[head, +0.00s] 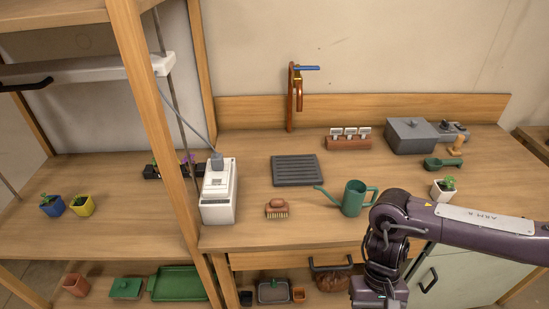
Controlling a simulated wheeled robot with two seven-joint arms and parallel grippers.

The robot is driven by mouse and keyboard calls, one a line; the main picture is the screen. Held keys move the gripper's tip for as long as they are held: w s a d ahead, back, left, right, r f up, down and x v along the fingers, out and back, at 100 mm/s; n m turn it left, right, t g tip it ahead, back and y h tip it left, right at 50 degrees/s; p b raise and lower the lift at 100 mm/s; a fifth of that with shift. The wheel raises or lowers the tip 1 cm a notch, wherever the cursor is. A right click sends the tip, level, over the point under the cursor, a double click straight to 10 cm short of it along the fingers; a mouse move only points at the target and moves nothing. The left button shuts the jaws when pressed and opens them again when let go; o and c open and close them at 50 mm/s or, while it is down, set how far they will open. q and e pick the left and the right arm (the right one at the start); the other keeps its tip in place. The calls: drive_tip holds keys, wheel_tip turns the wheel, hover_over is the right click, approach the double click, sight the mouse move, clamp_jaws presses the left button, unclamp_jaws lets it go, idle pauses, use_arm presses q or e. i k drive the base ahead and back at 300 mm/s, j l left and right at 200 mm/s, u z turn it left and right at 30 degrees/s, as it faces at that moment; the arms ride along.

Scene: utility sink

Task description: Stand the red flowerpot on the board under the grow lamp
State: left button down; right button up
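A reddish-brown flowerpot (75,284) stands at the left end of the low shelf. The grow lamp looks to be the long white bar (90,68) at the upper left. Beneath it is a wooden board (115,215) holding a blue pot (52,205) and a yellow pot (82,205), both with small plants. The board's front left has bare room. My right arm comes in from the right over the bench front and bends down out of the picture, so its gripper is not seen. My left gripper is not in view.
A wooden post (160,130) stands between the board and the sink bench. A white device (219,190) stands just right of it. A green watering can (355,197) and a brush (276,208) are on the bench. A green tray (178,283) lies on the low shelf.

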sight(140, 225)
drive_tip(key=u, duration=2.15)
drive_tip(key=i+j+u, duration=0.2)
drive_tip(key=i+u, duration=0.25)
drive_tip(key=i, duration=0.15)
drive_tip(key=i+u, duration=0.45)
drive_tip(key=i+z, duration=0.3)
drive_tip(key=z, duration=0.15)
drive_tip(key=i+z, duration=0.25)
drive_tip(key=z, duration=0.15)
drive_tip(key=i+j+z, duration=0.2)
drive_tip(key=z, duration=0.25)
drive_tip(key=i+j+z, duration=0.25)
drive_tip(key=z, duration=0.15)
